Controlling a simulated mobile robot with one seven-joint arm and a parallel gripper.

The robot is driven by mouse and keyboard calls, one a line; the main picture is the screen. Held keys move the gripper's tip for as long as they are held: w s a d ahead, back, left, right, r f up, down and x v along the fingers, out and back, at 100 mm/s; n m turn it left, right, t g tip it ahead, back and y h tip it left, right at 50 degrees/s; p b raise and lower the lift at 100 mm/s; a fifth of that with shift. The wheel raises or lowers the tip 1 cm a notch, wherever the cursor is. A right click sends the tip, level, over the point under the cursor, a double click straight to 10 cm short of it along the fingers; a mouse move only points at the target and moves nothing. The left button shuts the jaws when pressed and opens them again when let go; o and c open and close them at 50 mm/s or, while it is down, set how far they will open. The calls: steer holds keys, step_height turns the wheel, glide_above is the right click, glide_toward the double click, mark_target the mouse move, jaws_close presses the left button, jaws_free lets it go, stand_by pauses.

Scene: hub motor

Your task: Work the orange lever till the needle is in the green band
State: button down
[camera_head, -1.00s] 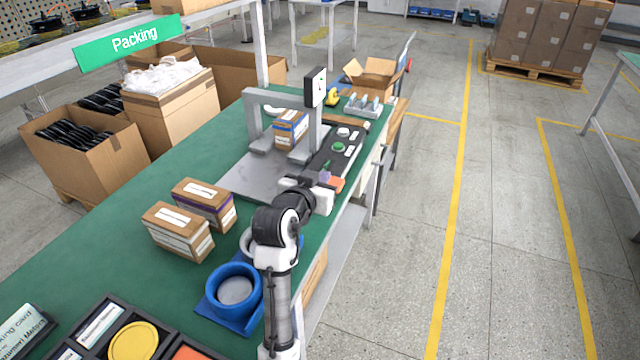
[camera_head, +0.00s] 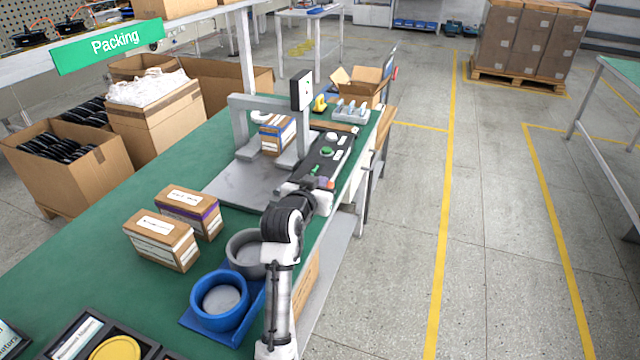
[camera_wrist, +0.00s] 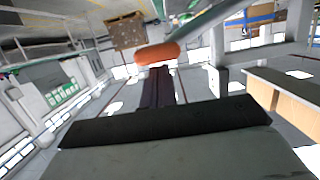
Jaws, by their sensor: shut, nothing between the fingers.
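The orange lever's grip (camera_wrist: 158,53) shows in the wrist view, on a grey rod that runs to the upper right. My gripper (camera_wrist: 159,73) is shut and empty; its dark fingers end just below the grip, and I cannot tell whether they touch it. In the head view my gripper (camera_head: 318,171) is over the near end of the dark control panel (camera_head: 321,160), and a bit of orange (camera_head: 330,184) shows beside it. The gauge (camera_head: 306,88) stands on top of the grey press frame (camera_head: 303,133); its needle and green band are too small to read.
A carton (camera_head: 276,134) sits under the press frame. The panel has a green button (camera_head: 327,152) and a white knob (camera_head: 331,137). Two cartons (camera_head: 160,240) and a blue ring (camera_head: 220,301) lie nearer on the green bench. The aisle at right is clear.

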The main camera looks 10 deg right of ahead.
steer(key=f+b, duration=0.1)
steer(key=f+m+b, duration=0.1)
steer(key=b, duration=0.1)
steer(key=d+f+b, duration=0.1)
steer(key=shift+s+f+m+y, duration=0.3)
steer(key=shift+s+m, duration=0.05)
steer(key=shift+m, duration=0.05)
steer(key=shift+s+d+f+m+t+b, duration=0.2)
steer(key=shift+f+m+t+b, duration=0.3)
steer(key=shift+b, duration=0.5)
steer(key=s+a+r, duration=0.4)
steer(key=s+r, duration=0.2)
steer(key=s, duration=0.3)
steer(key=shift+r+p, duration=0.25)
steer(key=shift+p, duration=0.2)
